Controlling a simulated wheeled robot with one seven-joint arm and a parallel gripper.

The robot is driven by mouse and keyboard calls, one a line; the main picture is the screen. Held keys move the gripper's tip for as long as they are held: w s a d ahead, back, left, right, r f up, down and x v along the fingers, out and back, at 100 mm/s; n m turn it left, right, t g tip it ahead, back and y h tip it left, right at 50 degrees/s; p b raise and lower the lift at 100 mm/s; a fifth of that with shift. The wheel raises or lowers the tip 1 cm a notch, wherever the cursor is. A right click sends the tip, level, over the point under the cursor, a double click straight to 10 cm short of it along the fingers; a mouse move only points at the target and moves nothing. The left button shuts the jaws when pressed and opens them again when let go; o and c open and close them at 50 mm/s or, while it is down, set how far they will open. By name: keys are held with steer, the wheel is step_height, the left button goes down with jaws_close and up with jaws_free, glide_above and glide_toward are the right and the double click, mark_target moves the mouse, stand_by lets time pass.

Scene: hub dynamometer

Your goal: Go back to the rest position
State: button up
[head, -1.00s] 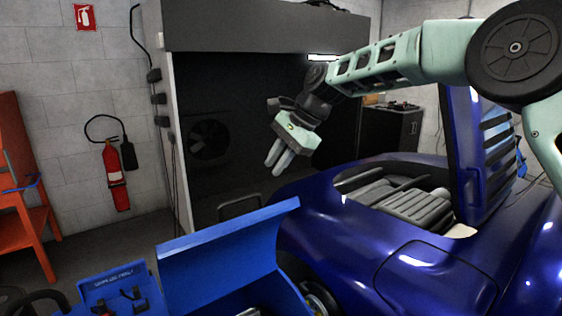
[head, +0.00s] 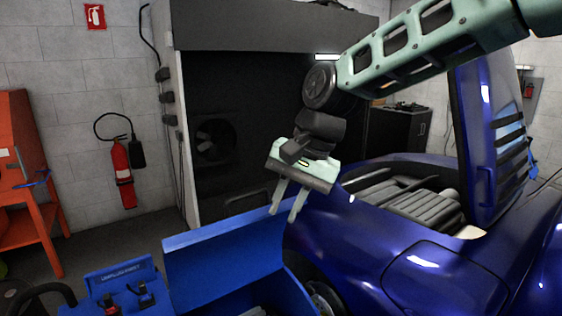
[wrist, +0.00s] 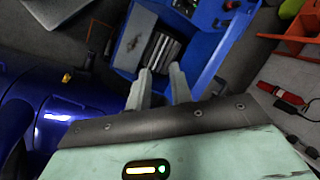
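My gripper (head: 285,214) hangs from my light green arm, fingers pointing down. Its two fingers are apart with nothing between them. In the head view it appears in front of the dark cabinet opening, over the upper edge of the blue dynamometer unit (head: 225,240) and left of the blue car (head: 400,240). In the wrist view the two fingers (wrist: 159,82) stand apart, with the blue unit (wrist: 205,50) beyond them and the car (wrist: 50,115) at the left. I cannot tell the exact height above the unit.
A red fire extinguisher (head: 122,172) hangs on the left wall beside an orange rack (head: 20,170). A large dark cabinet (head: 270,32) stands at the back, and a black cabinet (head: 395,130) is behind the car. Grey floor (head: 85,240) shows between rack and blue unit.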

steer(key=s+d+f+n+h, duration=0.1)
steer(key=s+d+f+n, duration=0.2)
steer(key=s, duration=0.5)
steer(key=s+d+f+n+h+b, duration=0.1)
steer(key=s+d+f+n, duration=0.3)
steer(key=s, duration=0.4)
steer(key=s+d+f+n+h, duration=0.1)
steer(key=s+d+f+n, duration=0.2)
steer(key=s+d, duration=0.3)
steer(key=shift+s+f+n, duration=0.4)
steer(key=shift+s+f, duration=0.05)
steer(key=shift+s, duration=0.7)
